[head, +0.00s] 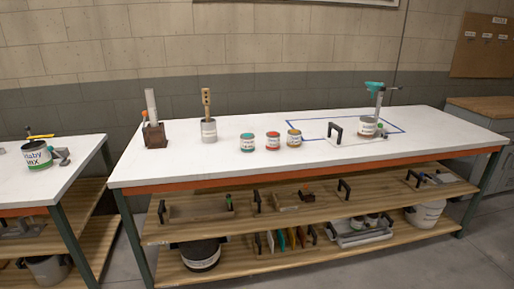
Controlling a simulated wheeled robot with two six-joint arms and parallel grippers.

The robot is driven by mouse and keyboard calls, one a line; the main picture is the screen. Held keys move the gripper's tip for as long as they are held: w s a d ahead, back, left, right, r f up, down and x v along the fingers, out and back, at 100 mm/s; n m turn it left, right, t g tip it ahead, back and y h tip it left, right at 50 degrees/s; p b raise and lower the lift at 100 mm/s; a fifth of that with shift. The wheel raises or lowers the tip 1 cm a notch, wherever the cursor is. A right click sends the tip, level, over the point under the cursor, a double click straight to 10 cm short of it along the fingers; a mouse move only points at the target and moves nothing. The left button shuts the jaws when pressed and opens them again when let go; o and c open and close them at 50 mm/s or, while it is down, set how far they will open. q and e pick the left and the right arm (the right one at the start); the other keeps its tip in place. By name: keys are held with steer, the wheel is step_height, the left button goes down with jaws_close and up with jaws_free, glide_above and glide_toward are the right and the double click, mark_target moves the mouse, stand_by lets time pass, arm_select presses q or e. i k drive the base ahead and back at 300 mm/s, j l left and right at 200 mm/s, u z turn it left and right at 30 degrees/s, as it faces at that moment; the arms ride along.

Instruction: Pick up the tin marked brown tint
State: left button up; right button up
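Three small tins stand in a row on the white tabletop: a teal-topped tin (247,143), a red-topped tin (272,141) and a tan or ochre-topped tin (294,138). A larger tin with a brownish band (367,128) stands further right, by the blue-outlined rectangle, with a teal-handled tool rising at it. The label lettering is too small to read, so I cannot tell which tin is marked brown tint. Neither of my grippers is in view.
The white workbench (190,166) has free room along its front left. A brown box (154,135) and a grey-white can with a wooden stick (208,130) stand behind. A black handle (335,132) rises near the larger tin. Shelves below hold trays and buckets.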

mark_target(367, 124)
steer(key=l+u, duration=0.25)
steer(key=l, duration=0.9)
steer(key=l+u, duration=0.25)
steer(key=l, duration=0.9)
